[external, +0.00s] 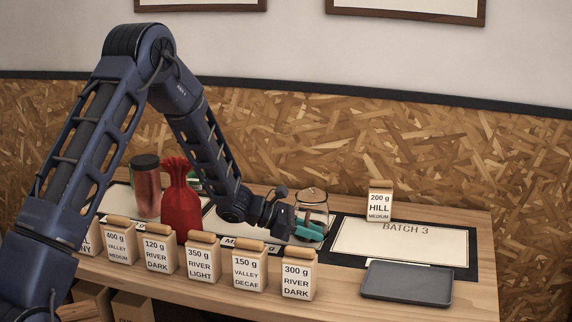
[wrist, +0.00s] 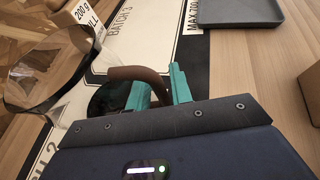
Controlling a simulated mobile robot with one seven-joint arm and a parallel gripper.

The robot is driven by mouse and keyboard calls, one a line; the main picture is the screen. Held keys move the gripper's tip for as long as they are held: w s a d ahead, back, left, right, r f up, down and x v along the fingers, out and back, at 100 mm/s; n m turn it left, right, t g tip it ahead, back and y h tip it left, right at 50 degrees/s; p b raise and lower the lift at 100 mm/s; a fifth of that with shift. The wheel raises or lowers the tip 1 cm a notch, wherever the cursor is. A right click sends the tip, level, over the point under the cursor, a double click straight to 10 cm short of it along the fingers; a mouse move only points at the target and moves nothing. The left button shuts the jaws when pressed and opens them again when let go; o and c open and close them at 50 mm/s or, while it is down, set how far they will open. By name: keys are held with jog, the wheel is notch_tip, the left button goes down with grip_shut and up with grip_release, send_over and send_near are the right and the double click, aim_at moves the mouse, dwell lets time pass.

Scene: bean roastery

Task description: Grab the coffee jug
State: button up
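The coffee jug (external: 313,203) is a clear glass vessel with a brown handle. It stands upright on the table near the back, left of the batch 3 mat.
A row of labelled bags (external: 298,276) lines the front edge. A red bag (external: 180,200) and a dark-lidded jar (external: 146,190) stand to the left. The batch 3 mat (external: 400,246), a grey tray (external: 407,283) and a 200 g Hill bag (external: 380,203) are to the right.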

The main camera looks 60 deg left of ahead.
jog(key=shift+w+d, duration=0.15)
jog(key=shift+c, duration=0.2)
grip_shut()
jog(key=shift+r, duration=0.15)
notch_tip(320, 180, up, 20)
jog(key=shift+f, duration=0.2)
dwell(1.3)
